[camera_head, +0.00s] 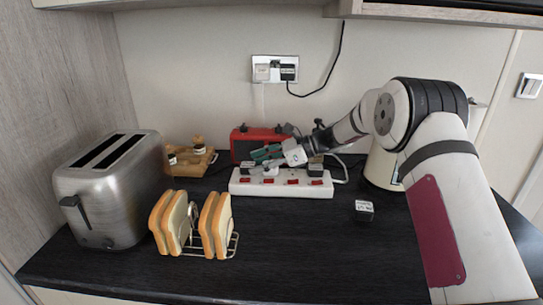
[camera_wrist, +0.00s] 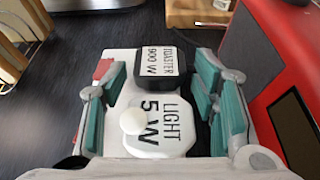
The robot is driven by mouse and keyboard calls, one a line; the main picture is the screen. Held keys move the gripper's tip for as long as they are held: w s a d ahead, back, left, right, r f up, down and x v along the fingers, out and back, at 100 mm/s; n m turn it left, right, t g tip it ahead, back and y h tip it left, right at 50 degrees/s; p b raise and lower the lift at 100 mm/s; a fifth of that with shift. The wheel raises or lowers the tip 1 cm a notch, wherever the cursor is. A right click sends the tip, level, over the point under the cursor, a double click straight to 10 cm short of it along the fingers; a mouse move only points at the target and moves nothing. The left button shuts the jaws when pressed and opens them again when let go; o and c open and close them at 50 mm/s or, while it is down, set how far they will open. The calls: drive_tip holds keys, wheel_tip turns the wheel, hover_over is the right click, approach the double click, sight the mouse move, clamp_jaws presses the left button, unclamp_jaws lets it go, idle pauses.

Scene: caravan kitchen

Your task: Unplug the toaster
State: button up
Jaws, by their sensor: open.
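The steel toaster (camera_head: 110,190) stands at the left of the counter. A white power strip (camera_head: 310,190) with red switches lies mid-counter. In the wrist view, a black plug with a white label "TOASTER 900 W" (camera_wrist: 156,68) sits on the strip. A white plug labelled "LIGHT 5 W" (camera_wrist: 160,128) sits nearer the camera. My gripper (camera_head: 262,155) is over the strip's left part, its teal-padded fingers apart. In the wrist view the fingers flank the plug row, with the toaster plug between or just beyond their tips. Contact cannot be told.
A red box-shaped device (camera_head: 245,142) stands close behind the strip. A toast rack with bread (camera_head: 215,225) stands in front left, a wooden board (camera_head: 190,162) behind it. A loose black plug (camera_head: 364,211) lies right.

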sight(252, 165)
drive_tip(key=shift+x, duration=1.15)
drive_tip(key=c, duration=0.9)
drive_tip(key=shift+r, duration=1)
drive_tip(key=shift+r, duration=0.35)
drive_tip(key=shift+r, duration=0.5)
